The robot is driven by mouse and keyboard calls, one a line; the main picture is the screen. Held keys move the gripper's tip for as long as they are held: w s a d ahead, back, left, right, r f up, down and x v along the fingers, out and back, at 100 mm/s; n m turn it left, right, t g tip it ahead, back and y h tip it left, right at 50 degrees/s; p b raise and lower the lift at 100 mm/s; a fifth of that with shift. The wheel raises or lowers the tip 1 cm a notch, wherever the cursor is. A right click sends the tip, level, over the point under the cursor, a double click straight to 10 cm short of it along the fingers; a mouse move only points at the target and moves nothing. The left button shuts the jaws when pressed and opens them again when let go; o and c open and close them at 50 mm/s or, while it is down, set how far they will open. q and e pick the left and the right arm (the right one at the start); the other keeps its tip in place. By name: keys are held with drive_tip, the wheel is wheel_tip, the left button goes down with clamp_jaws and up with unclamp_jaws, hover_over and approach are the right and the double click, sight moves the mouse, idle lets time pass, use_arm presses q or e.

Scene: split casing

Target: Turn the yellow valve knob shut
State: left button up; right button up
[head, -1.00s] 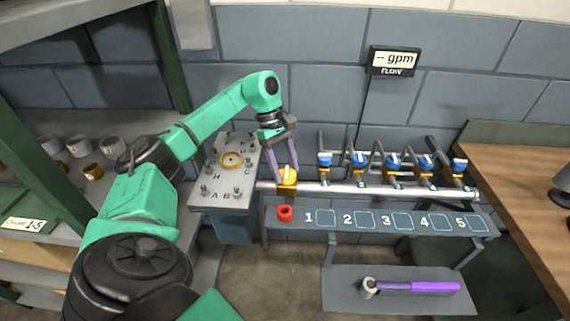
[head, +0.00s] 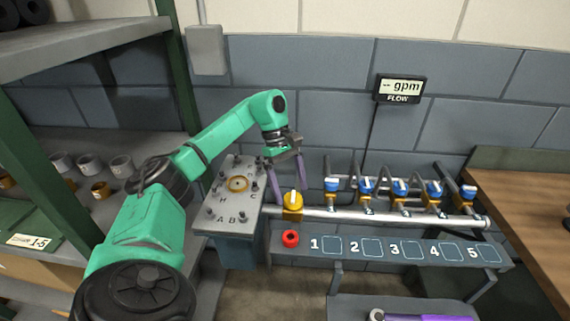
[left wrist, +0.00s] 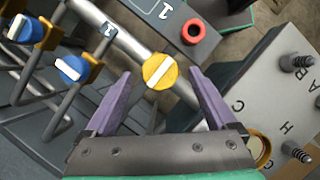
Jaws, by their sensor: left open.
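The yellow valve knob (head: 293,201) sits at the left end of the silver pipe, on a yellow valve body. In the left wrist view the knob (left wrist: 160,71) is a round yellow disc with a white bar across it, lying at a slant roughly between the fingertips. My left gripper (head: 287,194) has purple fingers and is open. In the left wrist view the left gripper (left wrist: 161,76) has one finger on each side of the knob, with gaps showing between. Whether the fingertips reach down to the knob's height is unclear. My right gripper is not in view.
Several blue-handled valves (head: 366,186) stand along the pipe (head: 350,214) to the right. A red ring (head: 290,238) lies on the numbered shelf (head: 410,248). A lettered grey box (head: 229,214) is close at left.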

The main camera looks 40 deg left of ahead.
use_arm(q)
drive_tip(key=s+p+v, duration=0.1)
drive_tip(key=p+v, duration=0.3)
drive_tip(key=v, duration=0.8)
drive_tip(key=shift+w+r+p, duration=0.4)
drive_tip(key=shift+r, duration=0.05)
drive_tip(key=shift+w+a+f, duration=0.1)
